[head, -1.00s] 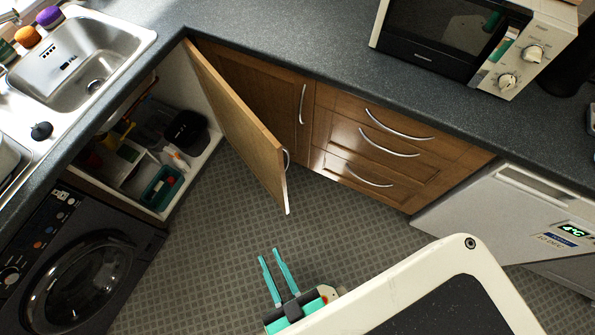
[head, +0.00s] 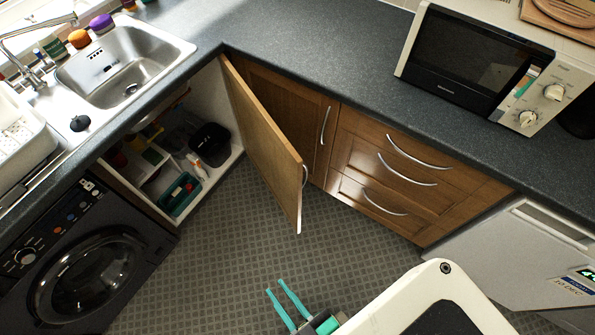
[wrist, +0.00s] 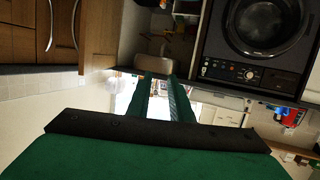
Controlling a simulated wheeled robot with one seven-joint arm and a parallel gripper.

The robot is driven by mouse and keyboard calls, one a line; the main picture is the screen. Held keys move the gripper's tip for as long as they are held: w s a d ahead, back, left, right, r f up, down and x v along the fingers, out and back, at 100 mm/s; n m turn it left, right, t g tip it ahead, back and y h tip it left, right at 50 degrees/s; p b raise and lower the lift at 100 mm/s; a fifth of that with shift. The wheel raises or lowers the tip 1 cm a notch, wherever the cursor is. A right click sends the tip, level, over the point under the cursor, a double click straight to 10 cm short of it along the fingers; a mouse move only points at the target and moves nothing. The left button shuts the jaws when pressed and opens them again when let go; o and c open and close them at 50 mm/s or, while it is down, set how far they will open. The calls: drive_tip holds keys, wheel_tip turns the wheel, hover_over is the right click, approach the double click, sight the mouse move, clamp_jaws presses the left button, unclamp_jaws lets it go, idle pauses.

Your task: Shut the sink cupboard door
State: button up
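The sink cupboard door (head: 265,145) is a wooden panel that stands wide open, swung out over the floor from its hinge side near the counter corner. Its curved metal handle (head: 305,176) shows at the free edge. The open cupboard (head: 232,160) shows its white interior to the left of the door. My gripper (head: 274,286) is open and empty, below and apart from the door in the head view. In the wrist view, my gripper's two fingers (wrist: 158,92) are apart with nothing between them; the door (wrist: 98,35) shows at upper left.
A black bin (head: 210,143) and a green caddy (head: 180,194) sit inside the cupboard. A dark washing machine (head: 90,265) stands left of it. Drawers (head: 400,180) and a white appliance (head: 520,250) line the right. The tiled floor (head: 225,255) around the door is clear.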

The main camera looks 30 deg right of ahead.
drive_tip(key=w+d+f+n+y, duration=0.1)
drive_tip(key=w+d+f, duration=0.1)
drive_tip(key=d+f, duration=0.5)
drive_tip(key=t, duration=0.3)
approach(305, 171)
drive_tip(key=f, duration=0.1)
drive_tip(key=shift+y, duration=0.4)
drive_tip(key=w, duration=1)
drive_tip(key=shift+w+a+f, duration=0.15)
drive_tip(key=shift+w+a, duration=0.15)
drive_tip(key=shift+w, duration=0.05)
drive_tip(key=shift+d, duration=0.1)
clamp_jaws()
